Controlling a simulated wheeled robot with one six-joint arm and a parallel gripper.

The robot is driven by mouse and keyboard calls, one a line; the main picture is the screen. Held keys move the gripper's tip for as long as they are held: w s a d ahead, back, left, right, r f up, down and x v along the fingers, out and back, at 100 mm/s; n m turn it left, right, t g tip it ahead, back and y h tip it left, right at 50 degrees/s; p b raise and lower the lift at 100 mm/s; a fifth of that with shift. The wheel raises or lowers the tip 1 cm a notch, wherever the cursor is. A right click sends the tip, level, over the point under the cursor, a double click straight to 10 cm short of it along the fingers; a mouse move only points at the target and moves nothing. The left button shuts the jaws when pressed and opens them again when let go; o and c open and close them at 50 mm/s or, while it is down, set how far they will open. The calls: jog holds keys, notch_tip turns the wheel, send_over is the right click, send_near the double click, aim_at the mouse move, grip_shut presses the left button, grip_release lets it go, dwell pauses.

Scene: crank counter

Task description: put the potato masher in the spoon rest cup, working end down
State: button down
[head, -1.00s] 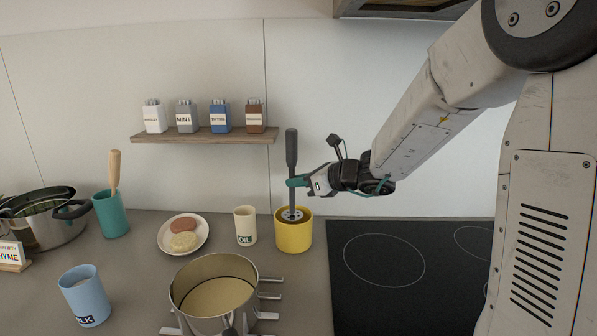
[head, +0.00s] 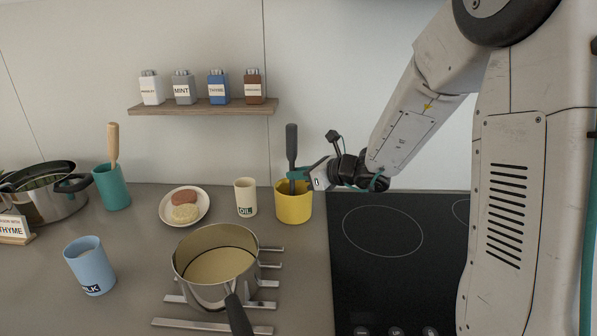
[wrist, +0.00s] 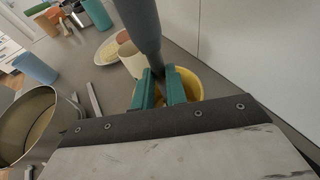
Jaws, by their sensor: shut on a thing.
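The potato masher (head: 291,142) stands upright with its dark grey handle up. Its lower end is down inside the yellow cup (head: 294,208) and is hidden by the cup wall. My gripper (head: 298,174) is shut on the masher's shaft just above the cup rim, coming in from the right. In the wrist view my gripper's teal fingers (wrist: 160,88) close on either side of the masher handle (wrist: 142,30), with the yellow cup (wrist: 192,84) around and below them.
A cream OIL cup (head: 245,197) stands just left of the yellow cup. A pot (head: 215,262) on a metal trivet sits in front. A plate (head: 165,214) with food and a teal cup (head: 112,188) are further left. The black cooktop (head: 390,270) is to the right.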

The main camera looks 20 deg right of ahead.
jog(key=c, duration=1.3)
grip_release()
jog(key=shift+c, duration=0.2)
jog(key=v, duration=0.7)
jog(key=shift+s+d+r, duration=0.15)
jog(key=shift+s, duration=0.1)
